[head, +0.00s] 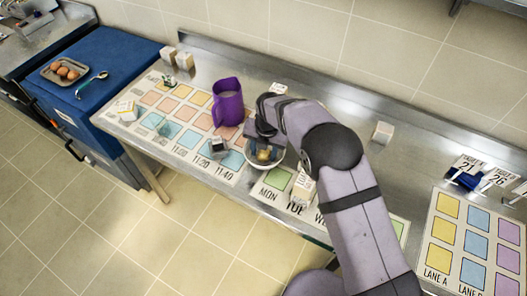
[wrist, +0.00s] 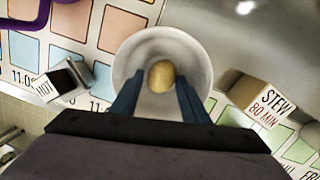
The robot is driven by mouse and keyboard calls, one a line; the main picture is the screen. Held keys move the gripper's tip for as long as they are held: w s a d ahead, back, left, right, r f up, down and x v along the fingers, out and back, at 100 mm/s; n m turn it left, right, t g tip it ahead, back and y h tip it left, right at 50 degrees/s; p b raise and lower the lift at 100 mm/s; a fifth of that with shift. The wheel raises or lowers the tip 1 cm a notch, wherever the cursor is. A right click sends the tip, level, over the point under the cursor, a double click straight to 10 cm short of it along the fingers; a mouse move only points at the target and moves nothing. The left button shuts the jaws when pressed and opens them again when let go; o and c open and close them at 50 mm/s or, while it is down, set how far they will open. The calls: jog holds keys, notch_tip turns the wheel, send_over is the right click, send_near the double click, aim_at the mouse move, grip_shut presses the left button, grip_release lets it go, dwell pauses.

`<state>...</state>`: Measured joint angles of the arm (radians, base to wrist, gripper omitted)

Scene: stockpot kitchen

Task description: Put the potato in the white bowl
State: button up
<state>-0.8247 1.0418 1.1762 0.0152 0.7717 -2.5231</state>
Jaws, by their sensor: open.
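The potato (wrist: 161,76) is yellow-brown and shows inside the white bowl (wrist: 196,57) in the wrist view. In the head view the potato (head: 264,155) and the bowl (head: 272,167) are partly hidden by my gripper. My gripper (wrist: 158,92) is open over the bowl. Its dark blue fingers stand on either side of the potato's near end, with gaps beside it. I cannot tell whether the potato touches the bowl's bottom.
A purple pitcher (head: 228,101) stands behind and left of the bowl. A HOT block (wrist: 63,82) lies left of the bowl, and a STEW box (wrist: 256,99) stands to the right. A tray of eggs (head: 64,71) rests on the blue cabinet. The counter right of my arm has free room.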

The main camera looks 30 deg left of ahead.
notch_tip(320, 180, up, 12)
jog(key=s+d+b, duration=0.1)
jog(key=b, duration=0.2)
jog(key=w+d+m, duration=0.2)
jog(key=d+m, duration=0.7)
jog(key=d, duration=0.4)
jog(key=s+d+m+h, duration=0.1)
jog(key=s+d+m, duration=0.2)
jog(key=d+m, duration=0.85)
jog(key=s+d+f+m+g, duration=0.1)
jog(key=s+d+f+m, duration=0.2)
jog(key=s+d+m, duration=1.2)
jog(key=d+m, duration=0.2)
jog(key=shift+m, duration=0.35)
